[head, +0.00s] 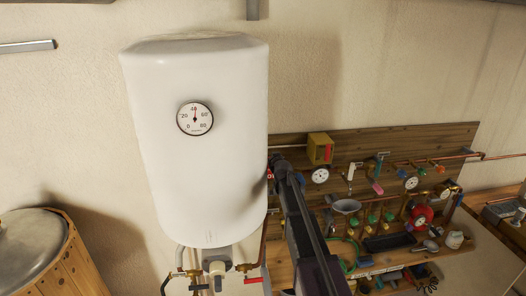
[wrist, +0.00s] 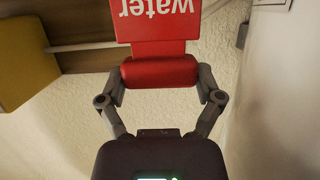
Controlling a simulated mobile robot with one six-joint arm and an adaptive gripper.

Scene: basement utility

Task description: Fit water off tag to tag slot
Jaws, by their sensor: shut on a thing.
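In the wrist view the red water off tag (wrist: 160,47) shows white lettering, upside down, reading "water"; the rest of the lettering is cut off at the top edge. My gripper (wrist: 160,76) is shut on the tag's thick red lower part, one finger on each side. In the head view my gripper (head: 278,164) is beside the right side of the white water heater, in front of the left end of the wooden board. Only a sliver of red shows there, and my arm hides the rest. I cannot make out the tag slot in either view.
The white water heater (head: 195,160) stands close on the left of my arm. A yellow box (head: 320,148) is on the wooden board (head: 400,140) to the right; gauges, valves and copper pipes crowd the board. A wooden barrel (head: 60,255) stands at lower left.

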